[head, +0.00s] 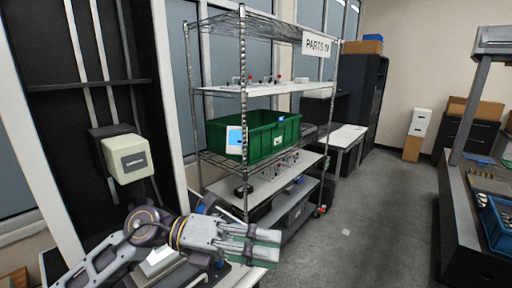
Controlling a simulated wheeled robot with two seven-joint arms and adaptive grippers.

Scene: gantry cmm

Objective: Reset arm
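My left arm comes in from the lower left, and its gripper (276,245) is at the bottom centre, in front of the wire shelf rack. Its two pale fingers are spread with a gap between them, and I see nothing held there. Some green shows along the fingers; I cannot tell whether it is part of them. My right gripper is not in view.
A wire shelf rack (243,60) holds a green bin (270,138) and small parts. A beige box (127,158) is on the left. A bench with a blue tray (494,222) stands at right.

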